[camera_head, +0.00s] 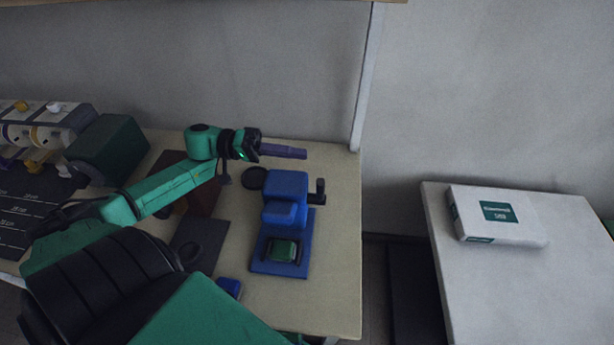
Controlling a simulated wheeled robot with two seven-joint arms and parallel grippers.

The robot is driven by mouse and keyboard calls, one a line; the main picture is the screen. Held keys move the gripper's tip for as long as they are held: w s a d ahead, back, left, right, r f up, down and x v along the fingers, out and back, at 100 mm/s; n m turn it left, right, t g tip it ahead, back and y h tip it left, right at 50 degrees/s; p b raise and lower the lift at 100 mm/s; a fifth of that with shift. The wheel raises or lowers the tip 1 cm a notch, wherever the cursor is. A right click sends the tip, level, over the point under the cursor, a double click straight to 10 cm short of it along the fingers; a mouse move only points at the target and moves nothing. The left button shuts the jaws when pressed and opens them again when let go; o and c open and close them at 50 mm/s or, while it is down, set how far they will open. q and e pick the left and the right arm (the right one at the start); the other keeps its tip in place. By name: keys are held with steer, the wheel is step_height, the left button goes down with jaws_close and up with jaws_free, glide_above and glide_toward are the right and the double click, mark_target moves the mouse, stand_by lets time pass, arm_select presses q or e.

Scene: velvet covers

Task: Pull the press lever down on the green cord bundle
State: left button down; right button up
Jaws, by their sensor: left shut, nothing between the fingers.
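The blue press (286,187) stands on the table, with its base plate toward me. Its short black lever (318,192) sticks out on the right side and stands roughly upright. The green cord bundle (283,251) lies on the base plate in front of the press head, which is above and behind it. My left gripper (304,153) is shut and empty, its purple fingers together and pointing right. It is behind and above the press body, with its tips up and slightly left of the lever, apart from it in the picture. My right gripper is out of view.
A dark green box (108,150) and a grey machine (45,125) stand at the left. A small blue item (229,287) lies near the table's front. A dark mat (200,243) lies left of the press. A white package (496,215) lies on a separate table at right.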

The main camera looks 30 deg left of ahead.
arm_select(q)
steer(key=shift+w+d+f+b, duration=0.2)
steer(key=shift+d+b, duration=0.15)
steer(key=shift+d, duration=0.2)
steer(key=shift+w+d+f+b, duration=0.2)
steer(key=shift+d+b, duration=0.1)
steer(key=shift+d, duration=0.2)
steer(key=s+d, duration=0.1)
steer(key=s+d+p, duration=0.1)
steer(key=shift+s+d+f, duration=0.3)
steer(key=shift+s, duration=0.1)
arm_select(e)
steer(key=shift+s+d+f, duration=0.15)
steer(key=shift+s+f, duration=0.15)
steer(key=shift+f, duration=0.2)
